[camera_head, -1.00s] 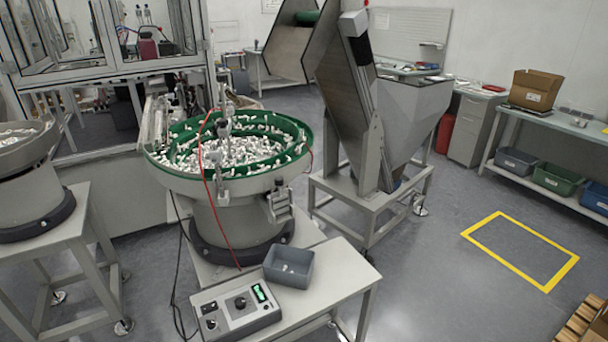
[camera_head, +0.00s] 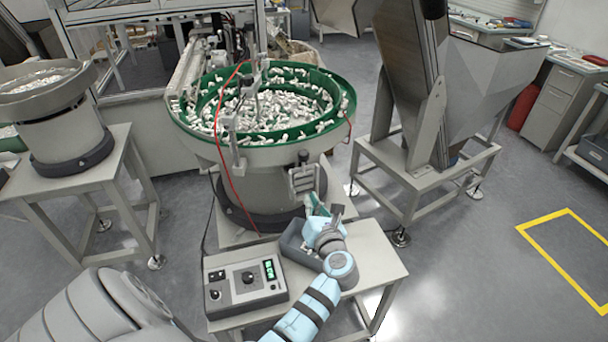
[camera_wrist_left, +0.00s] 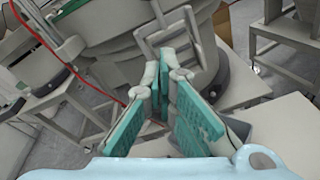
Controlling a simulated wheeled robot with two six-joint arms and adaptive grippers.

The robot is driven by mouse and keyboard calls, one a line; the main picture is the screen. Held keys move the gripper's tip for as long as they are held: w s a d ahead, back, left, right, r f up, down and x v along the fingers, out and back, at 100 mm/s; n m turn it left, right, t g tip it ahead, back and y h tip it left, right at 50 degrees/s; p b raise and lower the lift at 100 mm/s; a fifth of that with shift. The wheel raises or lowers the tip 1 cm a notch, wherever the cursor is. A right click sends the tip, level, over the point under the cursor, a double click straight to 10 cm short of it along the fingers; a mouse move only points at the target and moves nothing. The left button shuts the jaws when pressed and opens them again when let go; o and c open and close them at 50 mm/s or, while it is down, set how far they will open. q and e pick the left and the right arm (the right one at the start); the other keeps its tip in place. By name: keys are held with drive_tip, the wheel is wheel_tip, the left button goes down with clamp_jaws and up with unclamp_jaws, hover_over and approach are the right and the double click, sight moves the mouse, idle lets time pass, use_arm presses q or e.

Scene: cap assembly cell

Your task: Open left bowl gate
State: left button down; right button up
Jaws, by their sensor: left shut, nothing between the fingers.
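The green-lined feeder bowl (camera_head: 196,141) stands on its drum, full of white parts. A metal frame-like fitting, which looks like its gate (camera_head: 303,182), is on the bowl's front right side. The gate's rectangular frame (camera_wrist_left: 172,35) also shows at the top of the left wrist view. I cannot tell whether it is open. My left gripper (camera_head: 318,204) is just below and beside the gate, above the grey bin. In the left wrist view its green-padded fingers (camera_wrist_left: 165,78) are shut and empty, pointing towards the frame; contact is unclear. My right gripper is out of view.
A control box (camera_head: 245,286) and a grey bin (camera_head: 295,245), partly hidden by my gripper, are on the small table (camera_head: 376,265). A red cable (camera_head: 222,170) hangs in front of the bowl. Another bowl feeder (camera_head: 50,102) is at left; a hopper (camera_head: 480,85) stands at right.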

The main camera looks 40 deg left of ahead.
use_arm(q)
drive_tip(key=w+r+n+g+h, duration=0.1)
drive_tip(key=n+g, duration=0.1)
drive_tip(key=n, duration=0.3)
approach(300, 182)
drive_tip(key=a, duration=0.2)
drive_tip(key=x, duration=0.3)
drive_tip(key=b+x, duration=0.1)
drive_tip(key=shift+w+d+f, duration=0.1)
drive_tip(key=shift+w+f, duration=0.2)
drive_tip(key=shift+w, duration=0.25)
wheel_tip(300, 182, up, 4)
drive_tip(key=shift+w+f+p, duration=0.1)
drive_tip(key=shift+f+p, duration=0.05)
drive_tip(key=shift+p, duration=1.1)
drive_tip(key=shift+r, duration=0.25)
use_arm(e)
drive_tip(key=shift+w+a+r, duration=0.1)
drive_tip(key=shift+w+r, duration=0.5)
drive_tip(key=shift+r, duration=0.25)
use_arm(q)
drive_tip(key=shift+f, duration=0.1)
